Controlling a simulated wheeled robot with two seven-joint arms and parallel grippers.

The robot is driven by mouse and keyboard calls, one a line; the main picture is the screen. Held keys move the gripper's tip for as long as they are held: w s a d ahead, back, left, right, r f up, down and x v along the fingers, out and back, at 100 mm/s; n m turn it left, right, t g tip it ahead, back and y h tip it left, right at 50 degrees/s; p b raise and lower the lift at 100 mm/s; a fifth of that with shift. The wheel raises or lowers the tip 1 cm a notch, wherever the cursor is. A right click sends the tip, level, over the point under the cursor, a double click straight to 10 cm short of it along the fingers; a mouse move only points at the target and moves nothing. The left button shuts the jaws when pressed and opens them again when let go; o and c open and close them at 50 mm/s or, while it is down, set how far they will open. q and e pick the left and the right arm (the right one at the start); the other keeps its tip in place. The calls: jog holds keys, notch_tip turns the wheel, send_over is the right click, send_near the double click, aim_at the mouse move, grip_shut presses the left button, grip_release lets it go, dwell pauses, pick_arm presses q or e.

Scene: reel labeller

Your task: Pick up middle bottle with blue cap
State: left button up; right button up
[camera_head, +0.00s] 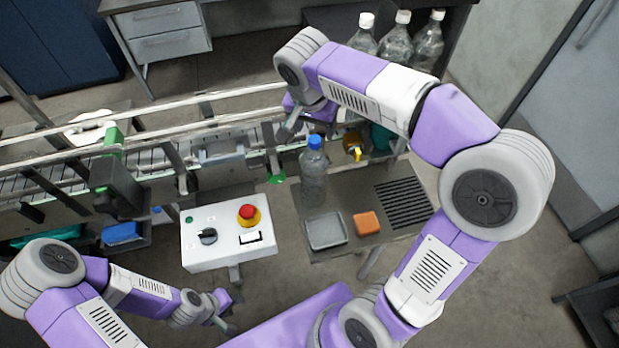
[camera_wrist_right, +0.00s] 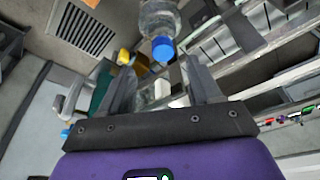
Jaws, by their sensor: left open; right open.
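The clear bottle with a blue cap (camera_head: 313,165) stands upright on a small dark side table (camera_head: 345,243) in the head view. In the right wrist view the same bottle (camera_wrist_right: 160,22) shows ahead of the fingers, its blue cap toward the gap between them. My right gripper (camera_wrist_right: 162,85) is open and empty, near the bottle but apart from it. In the head view it (camera_head: 288,128) hangs behind and left of the bottle, partly hidden by its own arm. My left gripper (camera_head: 228,312) is open and empty at the lower left, far from the bottle.
A grey tray (camera_head: 325,231) and an orange block (camera_head: 367,223) lie in front of the bottle. A control box (camera_head: 228,240) with a red button stands left. The conveyor rails (camera_head: 130,135) run behind. Several clear bottles with white caps (camera_head: 398,45) stand at the back.

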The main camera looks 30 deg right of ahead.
aim_at(314, 140)
jog(key=shift+w+d+f, duration=0.1)
jog(key=shift+w+f, duration=0.25)
jog(key=shift+f, duration=0.25)
jog(key=x, duration=0.6)
jog(key=shift+s+a+f, duration=0.2)
jog(key=shift+f, duration=0.1)
jog(key=shift+c, duration=0.3)
grip_shut()
